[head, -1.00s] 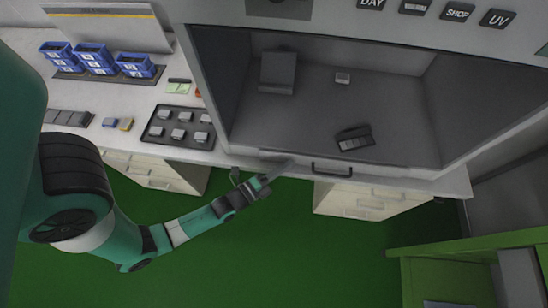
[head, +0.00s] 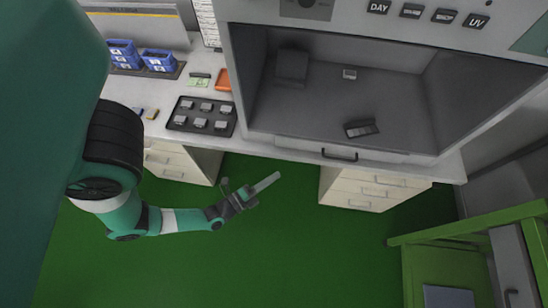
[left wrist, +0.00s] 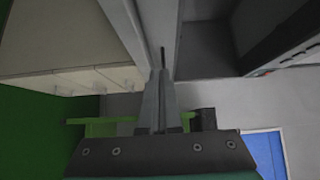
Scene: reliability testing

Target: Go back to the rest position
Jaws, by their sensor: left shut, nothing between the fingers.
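My left gripper (head: 266,183) is shut and empty. In the head view it hangs over the green floor, in front of the bench and below the cabinet opening, touching nothing. In the left wrist view its fingers (left wrist: 160,98) are together with nothing between them. My left arm comes in from the left and bends low. My right gripper does not show in either view.
The open cabinet (head: 410,105) holds a dark device (head: 362,128) and a small block (head: 349,74). Left of it on the bench are a black tray (head: 176,126) of small blocks and blue bins (head: 160,61). A green frame (head: 470,222) stands at right. The floor (head: 300,255) between is clear.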

